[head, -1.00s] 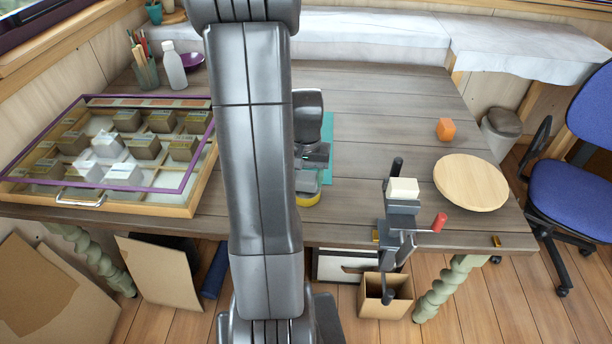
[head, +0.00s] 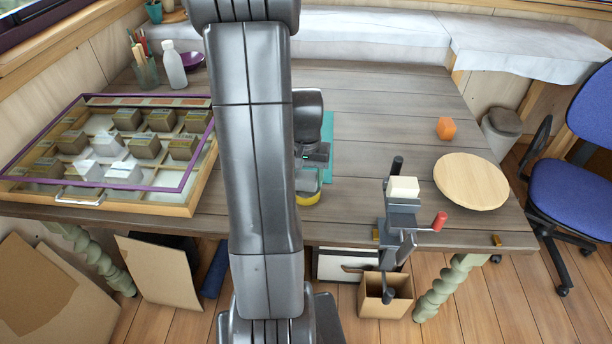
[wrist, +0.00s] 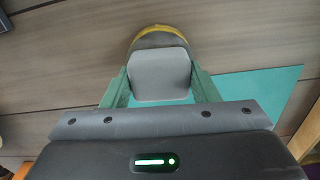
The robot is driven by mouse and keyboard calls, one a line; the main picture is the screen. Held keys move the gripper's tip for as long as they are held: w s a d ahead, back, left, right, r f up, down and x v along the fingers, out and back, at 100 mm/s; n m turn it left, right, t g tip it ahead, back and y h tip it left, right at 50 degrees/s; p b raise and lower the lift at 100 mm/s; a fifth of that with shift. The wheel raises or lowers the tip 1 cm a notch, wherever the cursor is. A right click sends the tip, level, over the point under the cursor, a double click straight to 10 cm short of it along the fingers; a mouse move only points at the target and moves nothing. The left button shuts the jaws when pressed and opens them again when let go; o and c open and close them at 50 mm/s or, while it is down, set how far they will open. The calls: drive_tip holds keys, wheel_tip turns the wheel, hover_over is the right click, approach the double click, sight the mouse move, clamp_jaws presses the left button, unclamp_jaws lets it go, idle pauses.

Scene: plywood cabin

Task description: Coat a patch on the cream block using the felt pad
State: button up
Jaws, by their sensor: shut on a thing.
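The cream block (head: 404,187) sits on top of a dark clamp stand (head: 403,212) at the table's front edge, right of my arm. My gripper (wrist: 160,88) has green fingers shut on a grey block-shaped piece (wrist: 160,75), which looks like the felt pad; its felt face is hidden. In the wrist view this pad lies over a round yellow-rimmed dish (wrist: 150,31); I cannot tell whether they touch. The dish also shows in the head view (head: 308,198), low beside my arm. My arm hides part of the gripper there.
A teal mat (head: 327,130) lies under the gripper area. A round wooden board (head: 471,182) and an orange lump (head: 446,128) are at right. A display case (head: 180,205) fills the left. The table's middle right is clear.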

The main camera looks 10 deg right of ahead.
sight(306, 176)
drive_tip(key=shift+r+p, duration=2.8)
drive_tip(key=shift+r, duration=0.7)
drive_tip(key=shift+f, duration=0.1)
